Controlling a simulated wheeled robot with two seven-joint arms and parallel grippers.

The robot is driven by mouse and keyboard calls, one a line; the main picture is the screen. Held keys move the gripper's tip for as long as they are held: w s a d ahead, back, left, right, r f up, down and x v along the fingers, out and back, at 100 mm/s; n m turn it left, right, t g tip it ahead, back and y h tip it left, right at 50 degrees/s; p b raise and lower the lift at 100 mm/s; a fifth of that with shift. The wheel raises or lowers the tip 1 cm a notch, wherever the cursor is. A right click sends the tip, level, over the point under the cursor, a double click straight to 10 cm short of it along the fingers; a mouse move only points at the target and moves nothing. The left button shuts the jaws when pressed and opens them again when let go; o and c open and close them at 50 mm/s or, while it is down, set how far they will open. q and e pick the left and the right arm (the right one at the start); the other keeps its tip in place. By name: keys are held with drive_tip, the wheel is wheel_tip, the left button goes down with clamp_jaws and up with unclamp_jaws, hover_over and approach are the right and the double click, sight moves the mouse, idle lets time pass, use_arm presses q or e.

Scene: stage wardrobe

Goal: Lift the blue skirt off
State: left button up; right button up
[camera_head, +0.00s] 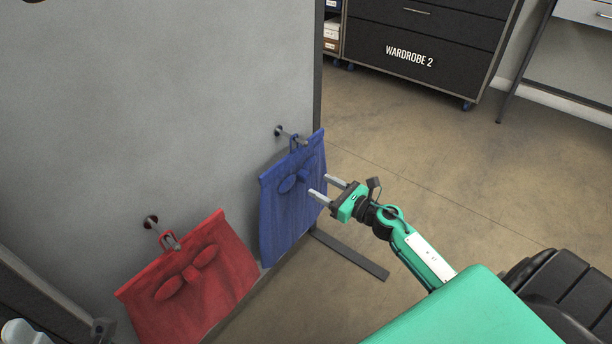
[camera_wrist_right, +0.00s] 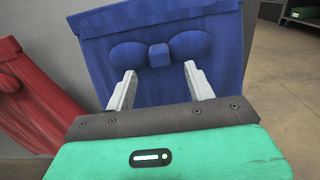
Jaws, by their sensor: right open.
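The blue skirt (camera_head: 290,215) hangs by a loop from a peg (camera_head: 284,133) near the right edge of a grey panel. A bow with a small square knot is on its upper front. My right gripper (camera_head: 321,187) is open and empty, just right of the skirt, fingers pointing at it. In the right wrist view, the blue skirt (camera_wrist_right: 210,85) fills the space beyond the fingertips (camera_wrist_right: 158,80), which point just below the bow (camera_wrist_right: 160,55). Whether the fingers touch the cloth is unclear. My left gripper is not seen.
A red skirt (camera_head: 215,285) hangs on another peg to the left of the blue one. The grey panel (camera_head: 150,90) stands behind both, with a dark foot bar (camera_head: 350,255) on the floor. A black cabinet (camera_head: 450,45) stands at the back. The floor right of the panel is open.

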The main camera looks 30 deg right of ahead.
sight(308, 179)
drive_tip(key=x, duration=0.5)
drive_tip(key=shift+w+a, duration=0.25)
drive_tip(key=shift+w, duration=0.3)
drive_tip(key=shift+w+a, duration=0.1)
drive_tip(key=shift+w, duration=0.15)
clamp_jaws()
drive_tip(key=shift+r, duration=0.6)
drive_tip(key=b+v, duration=0.1)
drive_tip(key=v, duration=0.8)
idle(0.6)
idle(0.4)
